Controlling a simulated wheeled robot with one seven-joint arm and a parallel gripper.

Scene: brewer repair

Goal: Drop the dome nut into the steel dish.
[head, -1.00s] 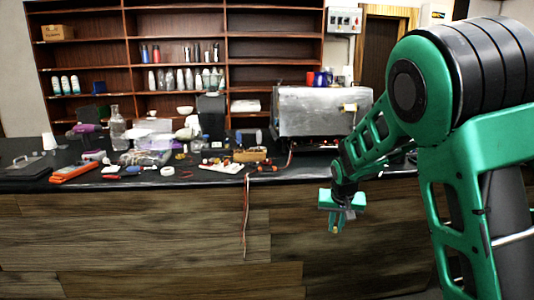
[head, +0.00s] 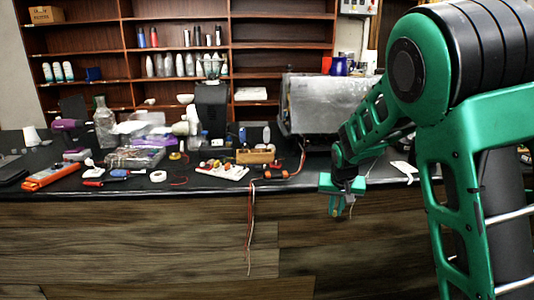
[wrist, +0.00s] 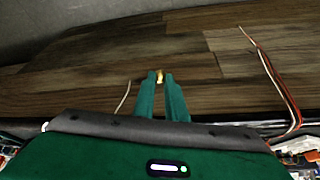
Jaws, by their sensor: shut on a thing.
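My gripper (head: 337,210) hangs in front of the wooden counter front, with its fingers pointing down below the level of the countertop. In the wrist view my gripper (wrist: 159,78) is shut on a small brass-coloured piece, the dome nut (wrist: 160,76), which shows between the fingertips. Most of the nut is hidden by the fingers. I cannot make out a steel dish in either view.
The dark countertop (head: 215,186) carries tools, a glass bottle (head: 104,122), a white board with parts (head: 222,171), a wooden block (head: 255,156) and a metal brewer (head: 325,103). Red and white wires (head: 250,225) hang over the front edge. Shelves stand behind.

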